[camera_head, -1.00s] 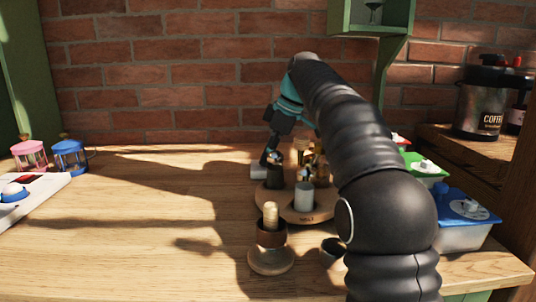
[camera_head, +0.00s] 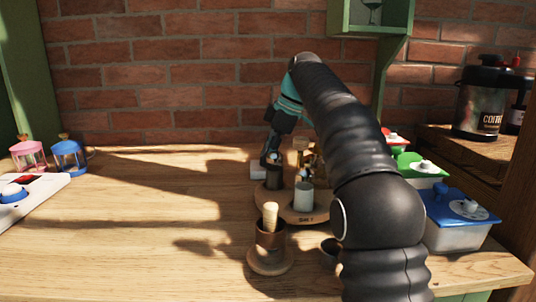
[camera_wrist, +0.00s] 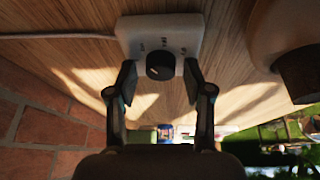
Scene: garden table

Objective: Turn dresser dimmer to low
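The dimmer (camera_wrist: 185,28) is a white box with a round black knob (camera_wrist: 158,66) and small printed labels around it, too blurred to read surely. In the head view its white box (camera_head: 257,171) shows only in part at the back of the table, left of the round wooden stand. My gripper (camera_wrist: 159,80) is open, with one finger on each side of the knob and a gap showing on both sides. In the head view my gripper (camera_head: 270,154) points down at the dimmer, and the knob is hidden there.
A round wooden stand (camera_head: 309,218) with several containers is close to the right of my gripper. A brown holder (camera_head: 270,240) stands in front. Lidded tubs (camera_head: 458,237) stand at right. The brick wall (camera_head: 180,95) is close behind. The table's left middle is clear.

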